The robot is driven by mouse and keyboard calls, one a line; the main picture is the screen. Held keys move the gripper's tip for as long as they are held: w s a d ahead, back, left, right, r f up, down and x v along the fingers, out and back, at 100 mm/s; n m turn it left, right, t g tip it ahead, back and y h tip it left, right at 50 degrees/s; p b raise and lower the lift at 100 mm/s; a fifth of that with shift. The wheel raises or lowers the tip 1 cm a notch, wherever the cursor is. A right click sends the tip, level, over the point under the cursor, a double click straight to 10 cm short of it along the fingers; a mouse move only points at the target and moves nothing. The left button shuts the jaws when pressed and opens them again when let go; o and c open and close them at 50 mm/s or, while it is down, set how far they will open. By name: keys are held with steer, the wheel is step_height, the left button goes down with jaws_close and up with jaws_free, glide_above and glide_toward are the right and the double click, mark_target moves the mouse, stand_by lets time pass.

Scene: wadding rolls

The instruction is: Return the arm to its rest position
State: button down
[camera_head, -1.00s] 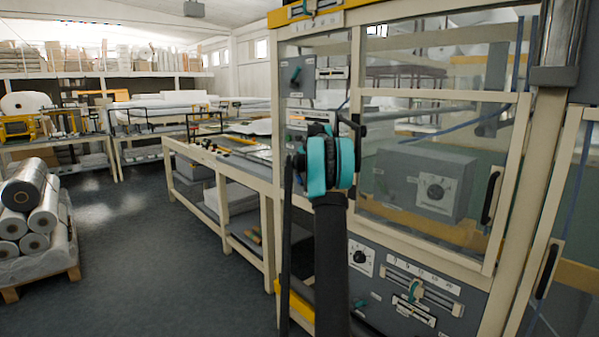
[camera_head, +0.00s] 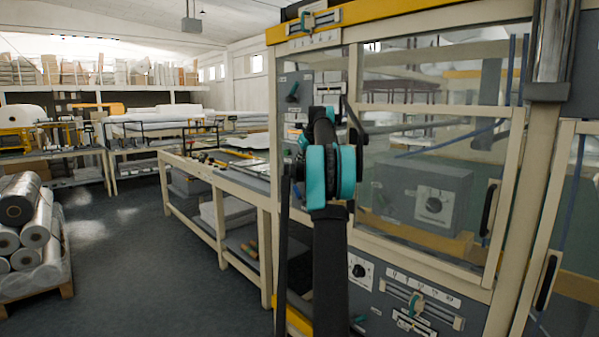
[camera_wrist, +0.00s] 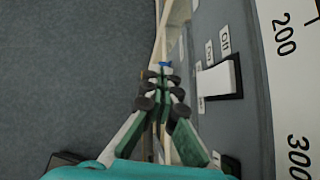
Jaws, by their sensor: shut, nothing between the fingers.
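My gripper (camera_wrist: 164,78) shows in the wrist view with its green and grey fingers and dark joints drawn together at the tips. It is shut and holds nothing. It hangs close beside a panel with a printed scale (camera_wrist: 285,80) reading 200 and 300; I cannot tell whether it touches it. In the head view my dark arm with its teal joint rises in the middle, in front of the machine cabinet (camera_head: 395,240). The gripper itself is hidden or not distinguishable there.
The cabinet has glass doors, black handles and a slider panel (camera_head: 420,305) low down. A long workbench (camera_head: 215,180) stands left of it. A pallet (camera_head: 40,300) of wrapped rolls (camera_head: 30,225) stands at far left. Grey floor (camera_head: 130,260) between them is clear.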

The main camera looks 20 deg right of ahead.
steer(key=shift+r, duration=0.4)
steer(key=s+a+f+n+g, duration=0.1)
steer(key=s+a+f+n, duration=0.75)
steer(key=s+a, duration=0.2)
steer(key=s+a+f+n+g, duration=0.1)
steer(key=s+a+f+n, duration=0.75)
steer(key=s+a, duration=0.2)
steer(key=s+a+f+n, duration=0.2)
steer(key=s+f+n, duration=0.3)
steer(key=s, duration=0.6)
steer(key=s+a+f+n+g, duration=0.1)
steer(key=s+a+f+n, duration=0.2)
steer(key=s+f+n, duration=0.3)
steer(key=s+a+f+n+h, duration=0.1)
steer(key=s+a+f+n, duration=0.1)
steer(key=s+f+n, duration=0.4)
steer(key=s+f, duration=0.4)
steer(key=s, duration=0.6)
steer(key=shift+s+a+g, duration=0.15)
steer(key=shift+s+g, duration=0.25)
